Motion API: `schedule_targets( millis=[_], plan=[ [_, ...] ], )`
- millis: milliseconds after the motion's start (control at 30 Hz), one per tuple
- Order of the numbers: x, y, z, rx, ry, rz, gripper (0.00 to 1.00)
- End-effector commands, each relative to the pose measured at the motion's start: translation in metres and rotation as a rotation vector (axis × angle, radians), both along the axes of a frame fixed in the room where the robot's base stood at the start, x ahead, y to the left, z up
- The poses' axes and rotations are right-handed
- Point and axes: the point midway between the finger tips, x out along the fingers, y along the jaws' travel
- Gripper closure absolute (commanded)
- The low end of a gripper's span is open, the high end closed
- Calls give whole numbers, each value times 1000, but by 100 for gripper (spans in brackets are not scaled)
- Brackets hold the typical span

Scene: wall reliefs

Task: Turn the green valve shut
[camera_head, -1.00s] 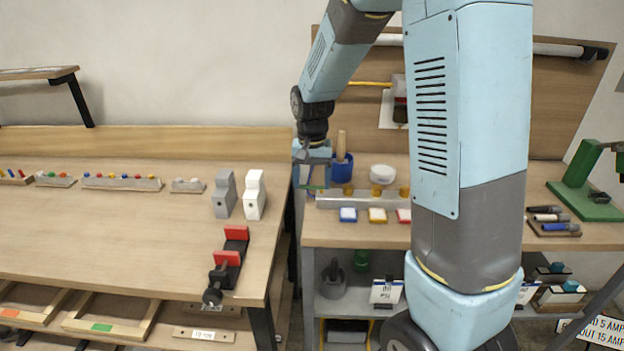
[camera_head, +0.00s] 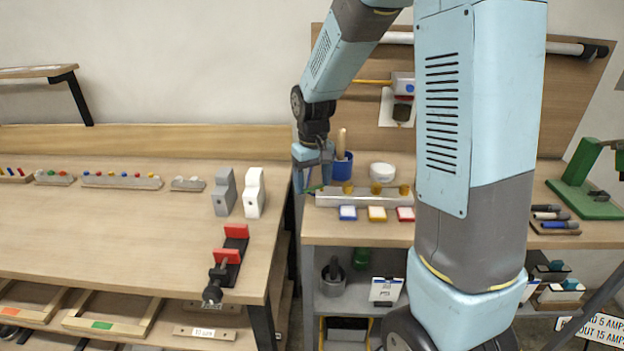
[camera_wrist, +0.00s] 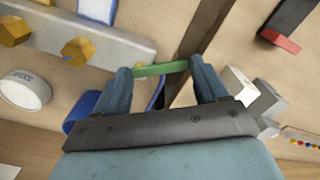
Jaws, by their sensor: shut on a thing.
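The green valve handle (camera_wrist: 160,69) is a flat green bar at the end of the grey valve block (camera_wrist: 130,40) in the wrist view. My gripper (camera_wrist: 163,74) is shut on it, with one finger at each end of the bar. In the head view my gripper (camera_head: 314,188) points down at the left end of the valve block (camera_head: 375,199), and only a little green shows by the fingers. The yellow knobs (camera_wrist: 76,50) on the block stand apart from my gripper. The base of the green valve is mostly hidden.
A blue cup (camera_head: 342,168) with a wooden handle in it stands close behind my gripper. A white round tin (camera_head: 382,172) is behind the block. Blue, yellow and red tiles (camera_head: 376,213) lie in front. Grey and white blocks (camera_head: 254,192) stand on the left bench.

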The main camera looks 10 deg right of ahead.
Motion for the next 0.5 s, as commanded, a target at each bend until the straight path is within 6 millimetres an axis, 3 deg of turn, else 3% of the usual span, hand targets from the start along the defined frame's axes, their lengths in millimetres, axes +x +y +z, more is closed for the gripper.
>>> schedule_targets(
  millis=[500],
  plan=[
    [-11,-7,1,0,-1,488,58]
  ],
)
